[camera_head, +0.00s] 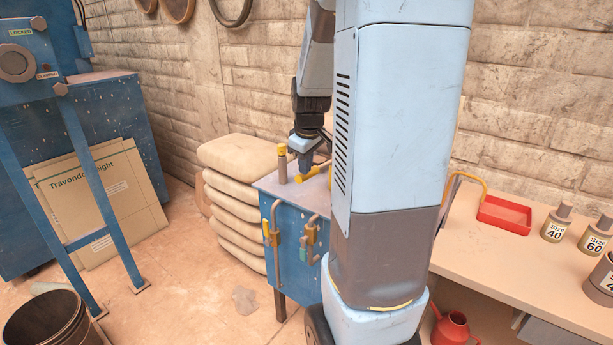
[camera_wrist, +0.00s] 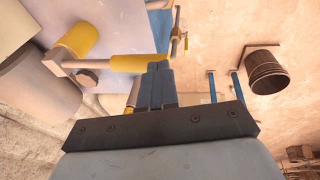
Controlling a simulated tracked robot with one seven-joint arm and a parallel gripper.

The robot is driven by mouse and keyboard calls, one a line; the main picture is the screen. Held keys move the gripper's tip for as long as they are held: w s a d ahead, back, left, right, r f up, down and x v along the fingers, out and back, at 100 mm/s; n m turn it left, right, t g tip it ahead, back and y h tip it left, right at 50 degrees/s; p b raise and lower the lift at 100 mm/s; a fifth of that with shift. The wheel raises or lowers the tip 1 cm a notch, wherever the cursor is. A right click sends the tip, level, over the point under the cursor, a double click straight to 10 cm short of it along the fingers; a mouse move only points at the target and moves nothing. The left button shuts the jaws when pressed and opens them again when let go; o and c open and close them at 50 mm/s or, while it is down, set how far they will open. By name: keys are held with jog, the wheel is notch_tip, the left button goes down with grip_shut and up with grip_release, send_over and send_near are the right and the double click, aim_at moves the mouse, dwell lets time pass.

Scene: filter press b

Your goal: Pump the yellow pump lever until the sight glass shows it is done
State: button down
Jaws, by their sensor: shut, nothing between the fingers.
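The blue pump cabinet (camera_head: 287,222) stands in the middle of the head view, partly hidden behind my arm. A yellow lever grip (camera_head: 308,176) lies low over its top, beside my fingers. In the wrist view, the yellow pump lever's grip (camera_wrist: 140,63) crosses at my fingertips, on a metal bar. My gripper (camera_head: 304,170) is shut and empty above the cabinet. Its fingers (camera_wrist: 158,66) are together in the wrist view, close against or touching the grip; I cannot tell which.
A yellow-capped post (camera_head: 282,164) stands at the cabinet top's left edge. Pipes with yellow handles (camera_head: 267,232) stick out in front. Stacked sacks (camera_head: 235,190) stand behind on the left. A bench (camera_head: 520,275) with a red tray (camera_head: 504,215) is on the right. A bucket (camera_head: 45,322) is front left.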

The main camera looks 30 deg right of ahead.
jog(key=shift+a+v, duration=0.1)
jog(key=shift+v, duration=0.8)
jog(key=shift+a+v, duration=0.15)
jog(key=shift+v, duration=0.7)
jog(key=shift+a, duration=0.1)
jog(key=s+a+r+m+t, duration=0.1)
jog(key=s+a+r, duration=0.1)
jog(key=s+a, duration=0.3)
jog(key=s+a+r+m, duration=0.1)
jog(key=s+a+r, duration=0.2)
jog(key=s+a, duration=0.3)
jog(key=s+a+r+m+t+y, duration=0.1)
jog(key=s+a+r+m, duration=0.1)
jog(key=s+a, duration=0.4)
jog(key=shift+s+a+r+t, duration=0.3)
jog(key=shift+s+r, duration=0.3)
jog(key=shift+r, duration=0.15)
